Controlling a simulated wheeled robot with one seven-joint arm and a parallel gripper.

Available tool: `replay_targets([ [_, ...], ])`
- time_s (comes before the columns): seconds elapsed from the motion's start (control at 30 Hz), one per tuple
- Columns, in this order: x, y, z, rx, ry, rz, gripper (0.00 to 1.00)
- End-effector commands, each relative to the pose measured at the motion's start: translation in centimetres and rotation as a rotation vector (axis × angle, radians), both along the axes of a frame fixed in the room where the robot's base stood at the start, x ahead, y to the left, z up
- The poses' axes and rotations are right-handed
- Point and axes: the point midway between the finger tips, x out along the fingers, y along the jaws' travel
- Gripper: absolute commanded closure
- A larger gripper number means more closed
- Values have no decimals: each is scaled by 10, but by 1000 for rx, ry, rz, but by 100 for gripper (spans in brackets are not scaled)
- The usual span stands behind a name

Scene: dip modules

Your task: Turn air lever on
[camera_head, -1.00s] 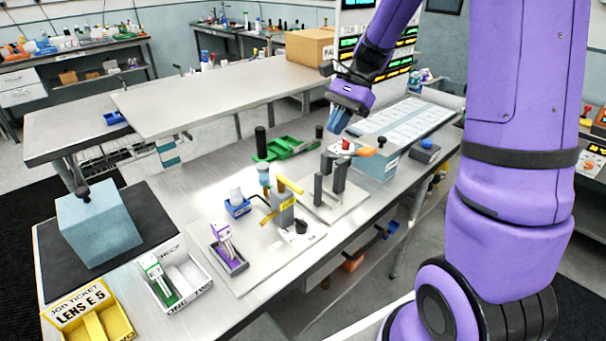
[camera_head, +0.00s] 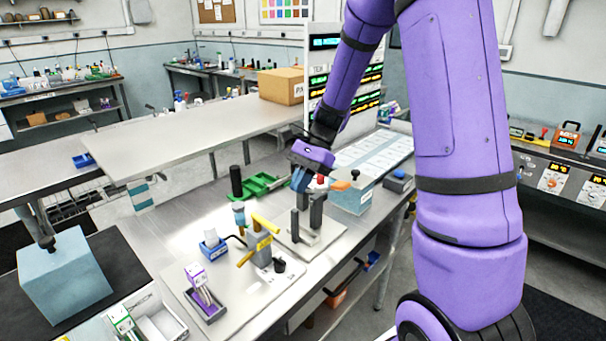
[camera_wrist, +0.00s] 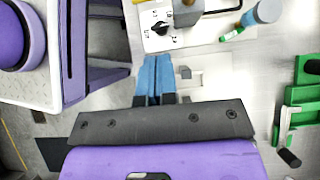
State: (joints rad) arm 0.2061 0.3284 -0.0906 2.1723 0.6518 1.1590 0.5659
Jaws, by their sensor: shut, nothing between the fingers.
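A yellow handle (camera_head: 265,223) sits on top of a grey block with a yellow label (camera_head: 263,244) on the bench fixture; I take it as the air lever but cannot be sure. A smaller yellow piece (camera_head: 246,258) sticks out at the block's lower left. My gripper (camera_head: 299,182) has blue fingers, shut and empty, pointing down behind the dark posts, to the right of and beyond the yellow handle. In the wrist view the shut fingers (camera_wrist: 155,75) point toward a white plate with a black dial (camera_wrist: 162,28). No contact with the handle is visible.
Dark upright posts (camera_head: 316,210) stand close to my fingers. An orange piece (camera_head: 341,186) and a red knob lie just right of them, over a light blue box (camera_head: 351,199). A green tray (camera_head: 258,186) is behind. The front bench strip has bare metal.

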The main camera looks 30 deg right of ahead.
Motion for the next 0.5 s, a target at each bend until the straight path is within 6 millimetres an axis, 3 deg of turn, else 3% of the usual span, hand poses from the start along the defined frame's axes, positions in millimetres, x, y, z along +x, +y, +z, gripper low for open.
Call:
replay_targets([
  [0.27, -10, 32, -41, 0, 3, 3, 100],
  [0.5, -17, 60, -45, -1, -1, 2, 100],
])
